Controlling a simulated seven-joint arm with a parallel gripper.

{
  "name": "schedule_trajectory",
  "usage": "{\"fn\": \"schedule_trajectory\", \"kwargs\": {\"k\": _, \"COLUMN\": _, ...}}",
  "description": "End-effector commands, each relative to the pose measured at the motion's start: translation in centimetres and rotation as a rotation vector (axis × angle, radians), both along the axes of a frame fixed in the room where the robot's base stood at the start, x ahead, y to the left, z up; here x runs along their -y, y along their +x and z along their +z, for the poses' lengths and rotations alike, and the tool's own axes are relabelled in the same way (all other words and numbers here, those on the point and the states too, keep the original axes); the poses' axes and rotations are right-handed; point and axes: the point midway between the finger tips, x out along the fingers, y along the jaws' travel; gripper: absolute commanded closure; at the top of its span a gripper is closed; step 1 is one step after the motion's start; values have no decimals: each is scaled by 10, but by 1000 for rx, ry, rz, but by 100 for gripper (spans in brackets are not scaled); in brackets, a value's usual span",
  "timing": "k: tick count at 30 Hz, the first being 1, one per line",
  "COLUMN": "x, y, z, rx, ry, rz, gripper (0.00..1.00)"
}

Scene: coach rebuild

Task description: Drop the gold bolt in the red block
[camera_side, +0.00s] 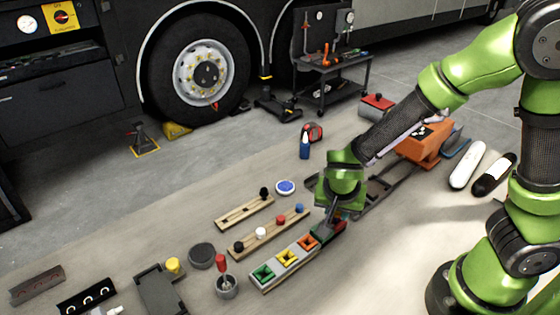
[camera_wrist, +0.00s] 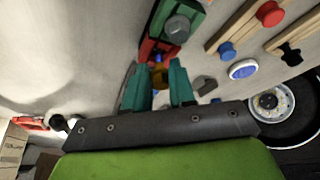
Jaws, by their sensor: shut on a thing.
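The red block (camera_side: 340,227) is at the right end of a row of coloured blocks, partly hidden by my gripper in the side view. In the wrist view the red block (camera_wrist: 153,50) lies just beyond my fingertips. My gripper (camera_wrist: 158,80) is shut on the gold bolt (camera_wrist: 159,76), which sits between its teal fingers. In the side view my gripper (camera_side: 333,212) is low over the red end of the row, and the bolt is hidden there. I cannot tell whether the bolt touches the block. A small blue spot shows between bolt and block.
A dark green block holding a grey bolt (camera_wrist: 178,27) adjoins the red one. Orange (camera_side: 307,243), yellow (camera_side: 286,258) and green (camera_side: 263,274) blocks follow. Wooden peg racks (camera_side: 268,236) and a blue disc (camera_side: 285,187) lie beside the row. An orange toolbox (camera_side: 425,145) stands behind my arm.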

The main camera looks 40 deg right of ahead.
Motion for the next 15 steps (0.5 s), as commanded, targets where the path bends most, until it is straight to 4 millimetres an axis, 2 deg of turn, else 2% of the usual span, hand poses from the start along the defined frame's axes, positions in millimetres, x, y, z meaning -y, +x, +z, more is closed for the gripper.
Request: {"fn": "schedule_trajectory", "kwargs": {"k": 15, "x": 0, "y": 0, "z": -7, "rx": 0, "ry": 0, "rz": 0, "gripper": 100}}
